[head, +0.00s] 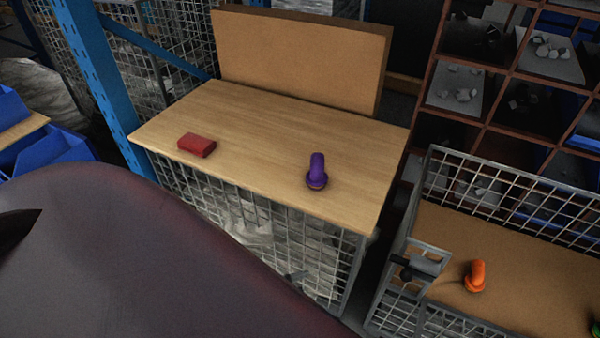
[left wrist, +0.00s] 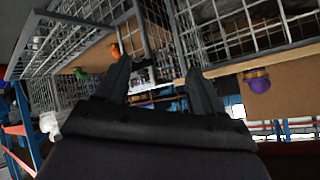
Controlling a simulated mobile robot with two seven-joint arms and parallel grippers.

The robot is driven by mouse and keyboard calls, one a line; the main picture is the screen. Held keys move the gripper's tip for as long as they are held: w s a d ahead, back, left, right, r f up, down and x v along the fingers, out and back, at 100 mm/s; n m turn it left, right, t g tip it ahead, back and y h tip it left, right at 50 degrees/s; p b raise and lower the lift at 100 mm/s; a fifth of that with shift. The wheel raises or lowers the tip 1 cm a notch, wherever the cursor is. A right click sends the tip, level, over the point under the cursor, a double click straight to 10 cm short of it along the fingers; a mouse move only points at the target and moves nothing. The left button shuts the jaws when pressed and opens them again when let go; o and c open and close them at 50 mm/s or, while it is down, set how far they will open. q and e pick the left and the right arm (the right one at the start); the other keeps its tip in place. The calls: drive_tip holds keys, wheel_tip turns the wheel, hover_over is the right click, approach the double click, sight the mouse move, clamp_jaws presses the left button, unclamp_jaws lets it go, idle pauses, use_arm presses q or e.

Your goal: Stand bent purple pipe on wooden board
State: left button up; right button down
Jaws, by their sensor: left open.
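The bent purple pipe (head: 317,170) stands upright on the light wooden board (head: 255,125), near its front edge and right of its middle. Its wider rim is at the bottom, on the board. Nothing holds it. In the left wrist view, which looks upside down, the purple pipe (left wrist: 257,82) is at the right, apart from the fingers. My left gripper (left wrist: 156,70) is open, with nothing between its fingers. In the head view a dark pointed tip at the left edge may be part of it. My right gripper is not in view.
A red block (head: 197,145) lies left on the board. A tan panel (head: 300,55) stands behind it. A wire-sided crate (head: 520,275) at the lower right holds an orange bent pipe (head: 475,276). A blue post (head: 95,70) rises at the left. The board's middle is free.

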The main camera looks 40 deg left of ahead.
use_arm(q)
drive_tip(key=s+n, duration=0.2)
drive_tip(key=n, duration=0.1)
drive_tip(key=s+n, duration=0.1)
drive_tip(key=shift+d+r+n+h, duration=0.25)
drive_tip(key=shift+d+n+h, duration=0.15)
idle(0.9)
